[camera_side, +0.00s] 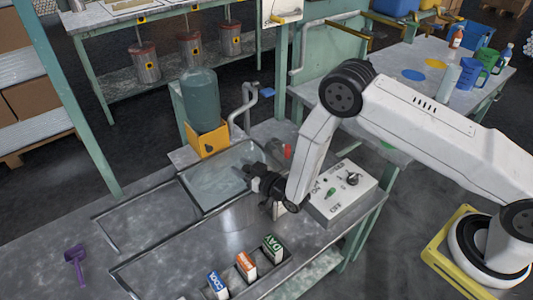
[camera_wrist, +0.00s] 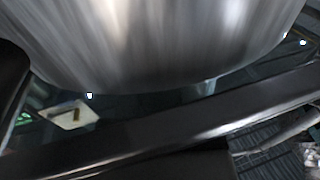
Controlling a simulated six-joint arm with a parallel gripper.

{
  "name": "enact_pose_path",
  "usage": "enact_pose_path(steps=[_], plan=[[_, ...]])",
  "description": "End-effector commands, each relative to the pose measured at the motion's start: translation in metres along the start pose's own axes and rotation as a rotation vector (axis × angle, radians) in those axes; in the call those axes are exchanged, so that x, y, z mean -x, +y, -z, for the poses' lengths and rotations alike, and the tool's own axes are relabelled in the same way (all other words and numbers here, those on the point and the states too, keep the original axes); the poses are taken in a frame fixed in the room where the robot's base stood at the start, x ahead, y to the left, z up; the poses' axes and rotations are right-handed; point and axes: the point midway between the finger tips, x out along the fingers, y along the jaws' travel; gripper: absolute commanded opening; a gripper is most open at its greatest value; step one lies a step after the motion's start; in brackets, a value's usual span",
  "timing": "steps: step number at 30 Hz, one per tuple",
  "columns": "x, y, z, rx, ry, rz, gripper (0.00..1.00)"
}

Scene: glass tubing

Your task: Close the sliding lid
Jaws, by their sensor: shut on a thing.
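My gripper (camera_side: 250,172) is in the side view at the right edge of a sink-like opening in the steel bench. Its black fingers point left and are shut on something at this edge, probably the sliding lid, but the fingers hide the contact. A pale bluish panel or basin (camera_side: 212,182) fills the framed opening; I cannot tell whether it is the lid or the basin floor. A second framed grey panel (camera_side: 150,225) lies flat to its left. The wrist view shows a blurred curved metal surface (camera_wrist: 170,40) and a dark bar (camera_wrist: 160,130) close to the camera.
A blue-green bottle (camera_side: 200,100) stands on a yellow holder (camera_side: 207,137) behind the opening, beside a grey tap (camera_side: 244,103). A control box (camera_side: 340,192) is right of the gripper. Several labelled blocks (camera_side: 246,264) stand in front. A purple tool (camera_side: 75,262) lies at left.

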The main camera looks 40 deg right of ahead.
Motion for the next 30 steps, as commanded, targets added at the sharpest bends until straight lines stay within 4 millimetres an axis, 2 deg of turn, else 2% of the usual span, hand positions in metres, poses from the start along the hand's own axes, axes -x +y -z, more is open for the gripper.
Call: enact_pose_path(steps=[4,16,17,18,20,30], plan=[[0.003,0.011,0.000,0.000,0.000,-0.001,0.00],[0.004,0.017,0.000,0.000,0.000,-0.010,0.00],[0.004,0.017,0.000,0.000,0.000,-0.011,0.51],[0.004,0.017,0.000,0.000,0.000,-0.011,0.64],[0.004,0.017,0.000,0.000,0.000,-0.009,0.81],[0.004,0.014,0.000,0.000,0.000,-0.003,0.81]])
